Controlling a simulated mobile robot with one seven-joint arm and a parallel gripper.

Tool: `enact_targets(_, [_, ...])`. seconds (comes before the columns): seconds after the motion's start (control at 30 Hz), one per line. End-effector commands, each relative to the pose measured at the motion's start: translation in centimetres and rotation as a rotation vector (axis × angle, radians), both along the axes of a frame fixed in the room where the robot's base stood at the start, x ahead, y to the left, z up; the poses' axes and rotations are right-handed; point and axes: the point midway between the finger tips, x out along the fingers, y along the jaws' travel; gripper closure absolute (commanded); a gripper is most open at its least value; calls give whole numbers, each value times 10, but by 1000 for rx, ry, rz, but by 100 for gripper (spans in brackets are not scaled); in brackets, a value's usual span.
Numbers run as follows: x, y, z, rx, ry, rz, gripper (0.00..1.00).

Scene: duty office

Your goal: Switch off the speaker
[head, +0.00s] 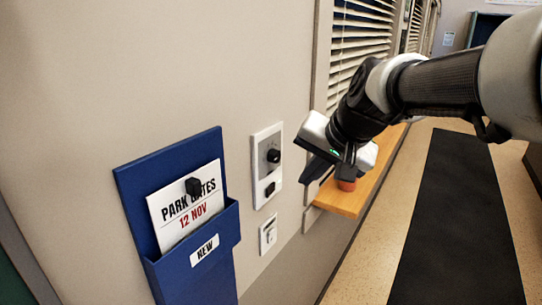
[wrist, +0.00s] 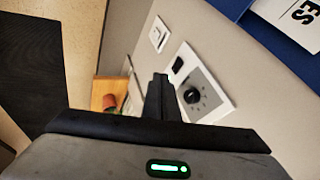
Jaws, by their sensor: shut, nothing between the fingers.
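A white wall panel (head: 278,137) with a grey face, likely the speaker control, is on the wall at centre. It carries a round black knob (head: 273,156) and, below it, a small black switch (head: 270,189). In the wrist view the knob (wrist: 192,96) and switch (wrist: 177,65) lie just right of my gripper (wrist: 160,79). My gripper is shut and empty. In the head view my gripper (head: 309,174) is right of the panel. Contact with the switch cannot be made out, nor can the switch's on or off position.
A smaller white plate (head: 268,234) is below the panel. A blue wall holder (head: 222,262) with a card (head: 184,207) is at left. A wooden ledge (head: 340,199) with a terracotta pot (head: 347,185) sticks out under the blinds. The floor at right has a dark mat (head: 459,220).

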Motion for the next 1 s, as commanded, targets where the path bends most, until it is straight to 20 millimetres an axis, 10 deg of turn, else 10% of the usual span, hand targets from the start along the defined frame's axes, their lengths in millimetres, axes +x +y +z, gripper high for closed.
enact_targets(0.53, [3,1,-10,0,3,0,100])
enact_targets(1.0, [53,24,-85,0,4,0,100])
